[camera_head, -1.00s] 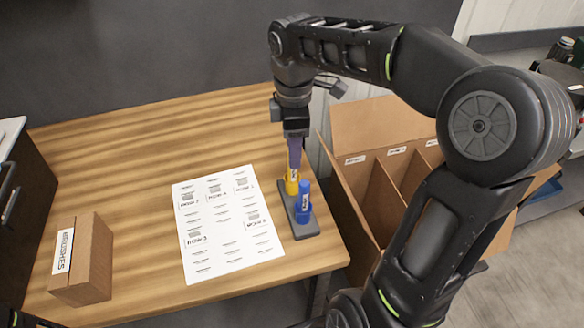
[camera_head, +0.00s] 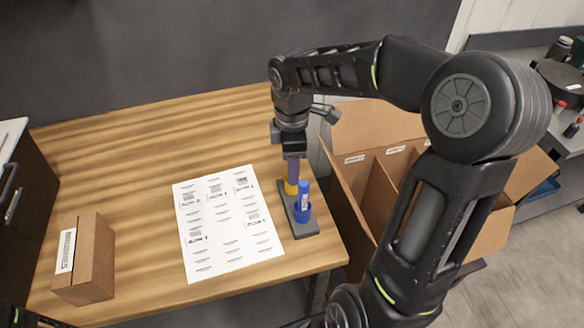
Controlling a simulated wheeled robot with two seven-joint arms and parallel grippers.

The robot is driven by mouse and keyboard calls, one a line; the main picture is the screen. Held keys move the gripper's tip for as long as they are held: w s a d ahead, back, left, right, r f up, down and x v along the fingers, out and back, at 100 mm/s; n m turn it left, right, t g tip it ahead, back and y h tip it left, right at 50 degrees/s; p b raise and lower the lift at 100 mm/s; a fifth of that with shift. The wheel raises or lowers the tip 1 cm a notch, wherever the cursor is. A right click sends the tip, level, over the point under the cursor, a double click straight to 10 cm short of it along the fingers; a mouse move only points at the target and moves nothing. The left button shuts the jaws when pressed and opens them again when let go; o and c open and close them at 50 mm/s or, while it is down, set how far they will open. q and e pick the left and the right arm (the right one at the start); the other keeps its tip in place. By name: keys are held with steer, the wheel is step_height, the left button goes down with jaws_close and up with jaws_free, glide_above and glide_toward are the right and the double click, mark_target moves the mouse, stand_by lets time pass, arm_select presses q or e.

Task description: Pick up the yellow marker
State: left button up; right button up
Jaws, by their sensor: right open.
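The yellow marker (camera_head: 291,188) stands in the grey holder (camera_head: 304,230) near the table's right edge. Only its lower part or its yellow cup shows; I cannot tell which. My right gripper (camera_head: 292,176) points down right over it and hides its upper part. The jaws are open, with the near finger in front of the marker's place. A blue marker (camera_head: 304,195) stands upright in a blue cup of the same holder, just in front of the gripper. My left gripper is not in view.
A printed label sheet (camera_head: 227,222) lies left of the holder. A small cardboard box (camera_head: 92,262) marked BRUSHES sits at the table's left. A divided open carton (camera_head: 345,185) stands beyond the right edge. The table's back left is clear.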

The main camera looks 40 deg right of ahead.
stand_by(0.4)
jaws_close()
stand_by(0.4)
